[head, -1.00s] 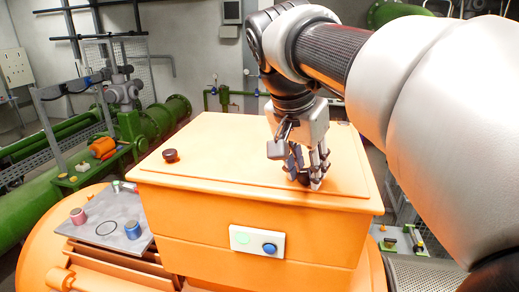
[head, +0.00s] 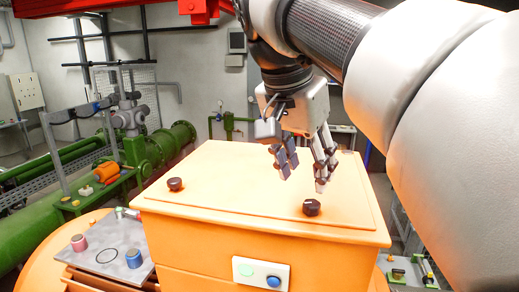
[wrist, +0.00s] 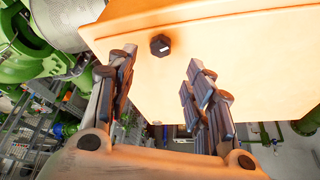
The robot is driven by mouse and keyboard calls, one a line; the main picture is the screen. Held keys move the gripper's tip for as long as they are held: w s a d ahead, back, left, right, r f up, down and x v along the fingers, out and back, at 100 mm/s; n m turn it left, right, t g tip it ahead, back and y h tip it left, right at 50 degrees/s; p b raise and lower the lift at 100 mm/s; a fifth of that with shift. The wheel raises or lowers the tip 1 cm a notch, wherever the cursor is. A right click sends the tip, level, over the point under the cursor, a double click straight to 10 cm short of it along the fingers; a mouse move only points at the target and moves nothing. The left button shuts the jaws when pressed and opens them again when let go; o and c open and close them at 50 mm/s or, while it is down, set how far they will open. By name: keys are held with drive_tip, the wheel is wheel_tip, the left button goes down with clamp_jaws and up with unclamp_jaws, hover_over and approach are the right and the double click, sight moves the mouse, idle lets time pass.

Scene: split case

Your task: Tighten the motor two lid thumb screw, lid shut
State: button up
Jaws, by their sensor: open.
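The orange motor box (head: 220,260) has its flat lid (head: 235,175) lying shut. Two dark round thumb screws stand on the lid: the left one (head: 175,184) near the left edge, the right one (head: 311,207) near the front right. My gripper (head: 302,182) is open and empty above the lid, a little above and behind the right screw and apart from it. In the wrist view a dark screw (wrist: 160,45) with a white mark lies beyond the gap between my open fingers (wrist: 163,66). I cannot tell from the frames how tight either screw is.
A white panel with a green and a blue button (head: 261,273) is on the box's front. A grey plate (head: 105,250) with pink and blue spools is at the left. Green pipes (head: 155,150) run behind. A red beam (head: 125,8) crosses overhead.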

drive_tip(key=shift+v, duration=1.75)
